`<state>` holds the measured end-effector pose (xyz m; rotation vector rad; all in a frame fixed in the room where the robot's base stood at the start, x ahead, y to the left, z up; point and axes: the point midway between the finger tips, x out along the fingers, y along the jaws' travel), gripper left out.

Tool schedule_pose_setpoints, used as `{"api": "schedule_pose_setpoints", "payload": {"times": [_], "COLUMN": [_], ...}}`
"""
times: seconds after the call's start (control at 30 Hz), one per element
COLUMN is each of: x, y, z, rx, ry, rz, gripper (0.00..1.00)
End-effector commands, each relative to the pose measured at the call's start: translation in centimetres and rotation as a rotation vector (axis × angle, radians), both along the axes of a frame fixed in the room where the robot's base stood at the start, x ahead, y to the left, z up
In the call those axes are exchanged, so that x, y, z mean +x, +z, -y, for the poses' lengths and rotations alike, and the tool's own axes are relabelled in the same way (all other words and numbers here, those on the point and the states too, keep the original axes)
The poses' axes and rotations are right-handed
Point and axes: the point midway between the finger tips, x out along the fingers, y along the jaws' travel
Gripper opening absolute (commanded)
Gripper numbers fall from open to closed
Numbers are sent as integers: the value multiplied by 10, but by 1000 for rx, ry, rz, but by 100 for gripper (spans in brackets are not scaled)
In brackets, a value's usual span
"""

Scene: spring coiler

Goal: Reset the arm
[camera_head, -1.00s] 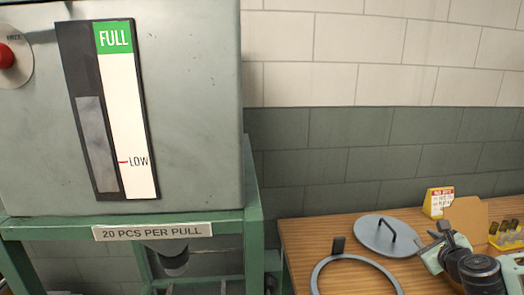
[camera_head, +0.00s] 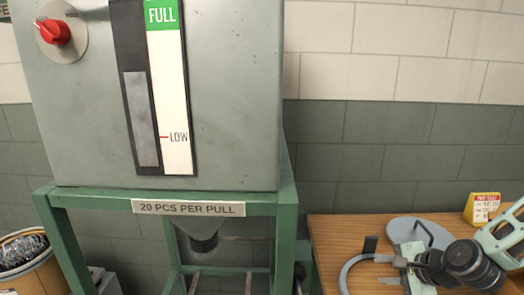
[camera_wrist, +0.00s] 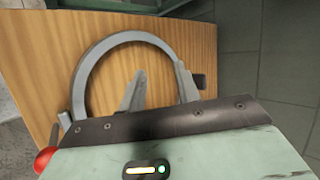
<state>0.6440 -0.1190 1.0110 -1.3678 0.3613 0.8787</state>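My gripper (camera_head: 381,269) is at the lower right of the head view, in front of the round grey lid and beside the grey ring. In the wrist view its two fingers (camera_wrist: 159,70) stand apart with nothing between them, above the wooden table. My arm (camera_head: 470,262) reaches in from the right edge.
A grey hopper (camera_head: 235,90) with a red knob (camera_head: 54,32) stands on a green frame (camera_head: 100,201). A bin (camera_head: 30,275) of metal pieces is at lower left.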

Motion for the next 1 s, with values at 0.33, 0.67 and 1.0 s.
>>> {"api": "schedule_pose_setpoints", "payload": {"times": [0.33, 0.67, 1.0], "x": [-74, -164, -245], "y": [-1, 39, 77], "z": [-105, -162, -182], "rx": [-461, -785, -920], "ry": [803, 1451, 1882], "rz": [-106, -90, -19], "gripper": [32, 32, 32]}}
